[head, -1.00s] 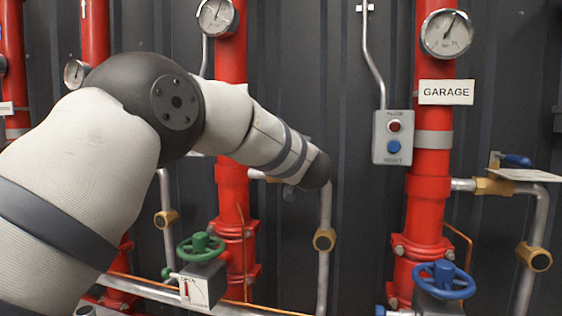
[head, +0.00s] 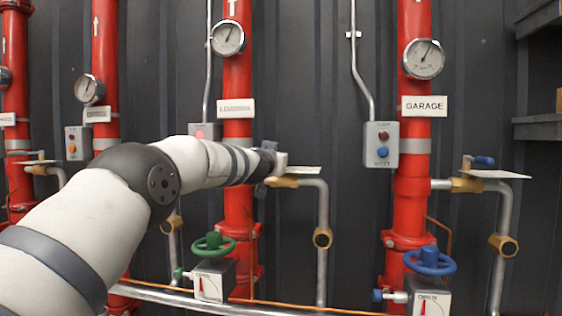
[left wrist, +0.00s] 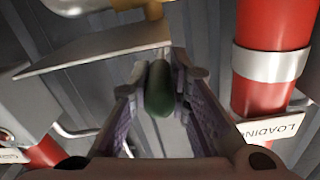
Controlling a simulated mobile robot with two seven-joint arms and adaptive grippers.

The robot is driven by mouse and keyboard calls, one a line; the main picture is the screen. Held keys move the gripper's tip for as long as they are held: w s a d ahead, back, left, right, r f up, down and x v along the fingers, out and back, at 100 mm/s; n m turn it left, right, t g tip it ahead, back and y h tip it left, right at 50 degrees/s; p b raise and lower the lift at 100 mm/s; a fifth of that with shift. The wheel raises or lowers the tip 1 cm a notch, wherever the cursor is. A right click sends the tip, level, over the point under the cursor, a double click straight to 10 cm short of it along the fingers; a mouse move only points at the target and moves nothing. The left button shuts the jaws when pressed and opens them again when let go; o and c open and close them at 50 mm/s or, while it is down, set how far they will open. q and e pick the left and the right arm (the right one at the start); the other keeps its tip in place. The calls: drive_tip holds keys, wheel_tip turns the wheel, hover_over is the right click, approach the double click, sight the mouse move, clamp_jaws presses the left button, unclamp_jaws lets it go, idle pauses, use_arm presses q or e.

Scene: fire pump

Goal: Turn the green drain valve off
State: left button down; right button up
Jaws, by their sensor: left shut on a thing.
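In the left wrist view my left gripper (left wrist: 161,72) is shut on a dark green lever handle (left wrist: 157,105), with a finger on each side of it. In the head view the same gripper (head: 273,161) is at the drain valve on the LOADING pipe. The valve's brass body (head: 283,182) shows just below the gripper, joined to a grey side pipe. The lever is mostly hidden by the gripper in the head view. A pale plate (head: 303,170) sits at the valve; it also shows in the left wrist view (left wrist: 100,55). My right gripper is in neither view.
The red LOADING pipe (head: 238,75) stands behind my left arm. A green handwheel (head: 212,245) sits below it. To the right are a button box (head: 381,144), the red GARAGE pipe (head: 415,200), a blue handwheel (head: 430,262) and a blue-handled valve (head: 467,184).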

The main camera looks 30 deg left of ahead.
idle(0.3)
use_arm(q)
drive_tip(key=c, duration=1.5)
unclamp_jaws()
drive_tip(key=shift+a, duration=0.1)
drive_tip(key=v, duration=0.7)
drive_tip(key=shift+s, duration=0.3)
